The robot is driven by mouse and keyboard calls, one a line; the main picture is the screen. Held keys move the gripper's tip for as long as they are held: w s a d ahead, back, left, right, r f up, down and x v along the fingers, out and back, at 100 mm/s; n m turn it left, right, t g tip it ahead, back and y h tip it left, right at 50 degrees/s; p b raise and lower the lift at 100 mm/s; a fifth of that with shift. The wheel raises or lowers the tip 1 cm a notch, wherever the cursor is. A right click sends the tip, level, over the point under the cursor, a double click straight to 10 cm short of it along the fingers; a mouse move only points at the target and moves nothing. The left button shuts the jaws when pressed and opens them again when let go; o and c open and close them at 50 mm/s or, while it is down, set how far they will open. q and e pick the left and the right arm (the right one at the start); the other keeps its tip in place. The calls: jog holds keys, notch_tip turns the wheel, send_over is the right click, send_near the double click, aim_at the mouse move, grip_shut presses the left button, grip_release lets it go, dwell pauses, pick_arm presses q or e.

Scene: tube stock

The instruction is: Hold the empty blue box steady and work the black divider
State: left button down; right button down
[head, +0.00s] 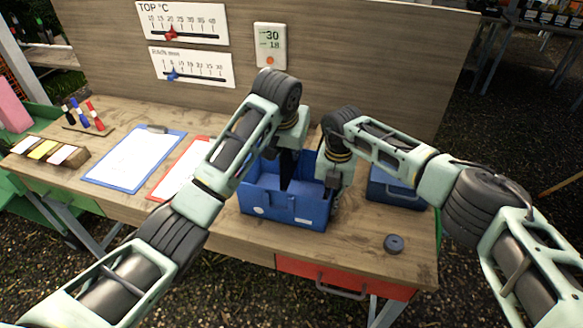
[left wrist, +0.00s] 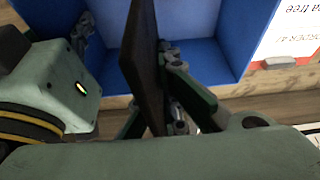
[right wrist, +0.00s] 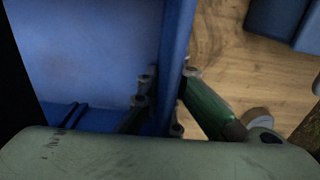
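The blue box (head: 285,211) stands on the wooden table, open at the top. My left gripper (head: 291,149) is over the box and shut on the black divider (head: 285,172). In the left wrist view the thin divider (left wrist: 142,55) stands between the two fingers, with blue walls and floor beyond it. Whether its lower edge touches the box floor I cannot tell. My right gripper (head: 333,188) is at the box's right side. In the right wrist view its fingers lie on both sides of the blue box wall (right wrist: 174,50), shut on it.
Left are a red-edged sheet (head: 180,172), a blue clipboard (head: 136,158), markers (head: 85,117) and a card holder (head: 47,150). A wooden panel rises behind.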

pick_arm(q)
notch_tip(320, 180, up, 12)
jog(key=shift+f, duration=0.2)
pick_arm(e)
jog(key=c, duration=1.9)
grip_release()
jog(key=shift+o, duration=0.2)
